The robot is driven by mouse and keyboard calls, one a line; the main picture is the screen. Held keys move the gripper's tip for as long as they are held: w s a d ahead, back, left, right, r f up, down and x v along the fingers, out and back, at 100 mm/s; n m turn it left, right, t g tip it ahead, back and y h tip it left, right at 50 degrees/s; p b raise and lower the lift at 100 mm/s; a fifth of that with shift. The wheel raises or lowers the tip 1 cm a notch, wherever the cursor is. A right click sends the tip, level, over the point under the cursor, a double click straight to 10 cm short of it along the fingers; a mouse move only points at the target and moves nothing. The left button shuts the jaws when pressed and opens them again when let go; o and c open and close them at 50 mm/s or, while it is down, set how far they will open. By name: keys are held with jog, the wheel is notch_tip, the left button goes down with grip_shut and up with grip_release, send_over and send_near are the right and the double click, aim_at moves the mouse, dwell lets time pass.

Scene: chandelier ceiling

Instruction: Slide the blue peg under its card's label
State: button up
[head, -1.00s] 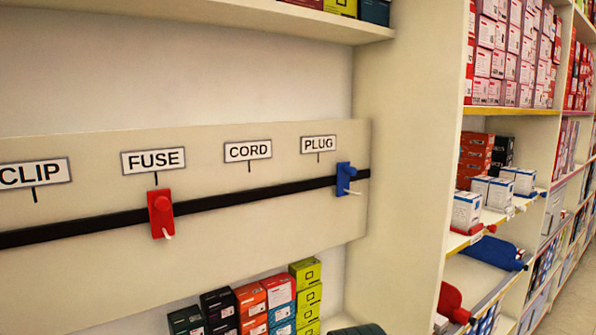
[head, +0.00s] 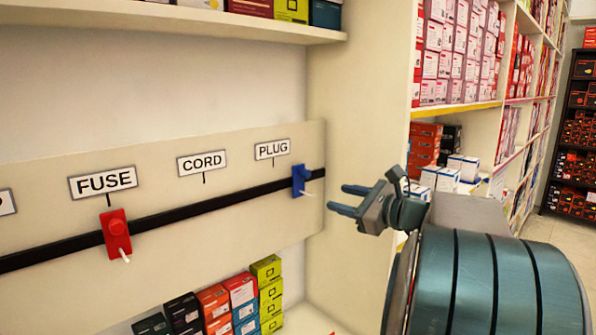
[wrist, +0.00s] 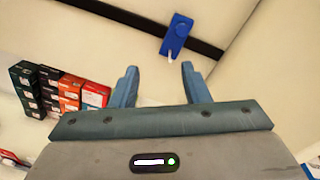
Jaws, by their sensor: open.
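The blue peg (head: 299,180) sits on the black rail (head: 210,209) near its right end, right of the tick under the PLUG label (head: 272,149). A white pin sticks out of its lower part. The peg also shows in the wrist view (wrist: 177,35), beyond my fingertips. My gripper (head: 348,199) is open and empty, to the right of the peg in the head view and apart from it. The CORD label (head: 202,163) and the FUSE label (head: 103,181) are farther left. I cannot make out a card for the blue peg.
A red peg (head: 116,234) sits on the same rail under FUSE, with a white pin. Stacked boxes (head: 242,291) stand below the board. A shelf (head: 180,20) overhangs it. A side panel (head: 363,110) closes the right. The rail between the pegs is clear.

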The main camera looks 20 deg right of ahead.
aim_at(309, 175)
jog(key=shift+m+t+h, duration=0.3)
jog(key=shift+m+t, duration=0.3)
jog(key=p+x, duration=0.1)
jog(key=x, duration=0.3)
jog(key=d+r+p+x, duration=0.1)
jog(key=x, duration=0.3)
jog(key=d+p+x, duration=0.1)
jog(key=p+x, duration=0.1)
jog(key=x, duration=0.3)
jog(key=shift+w+d+r, duration=0.1)
jog(key=shift+w+r, duration=0.2)
jog(key=shift+w, duration=0.1)
grip_shut()
